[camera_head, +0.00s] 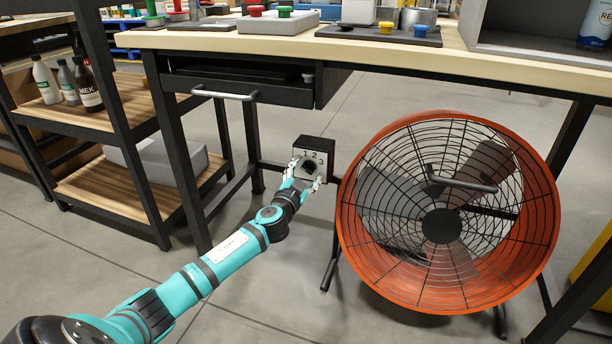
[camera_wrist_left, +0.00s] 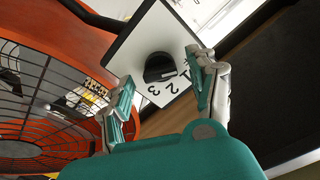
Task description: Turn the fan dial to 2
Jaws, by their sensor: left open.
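The fan (camera_head: 450,215) is a large orange drum with a wire grille under the workbench. Its control box (camera_head: 314,150) stands at its left side, with a white face marked 1, 2 and 3. The black dial (camera_wrist_left: 159,67) shows in the left wrist view between my fingers, beside the printed numbers. In the head view my gripper partly covers the dial. My left gripper (camera_head: 305,179) is open in front of the box face, its fingers (camera_wrist_left: 160,95) on either side of the dial. I cannot tell whether they touch it. My right gripper is not in view.
The workbench (camera_head: 290,44) with a drawer (camera_head: 240,88) is above and behind the box. A wooden shelf rack (camera_head: 120,110) with bottles stands at left. A table leg (camera_head: 175,150) is close to my left arm. The floor in front is clear.

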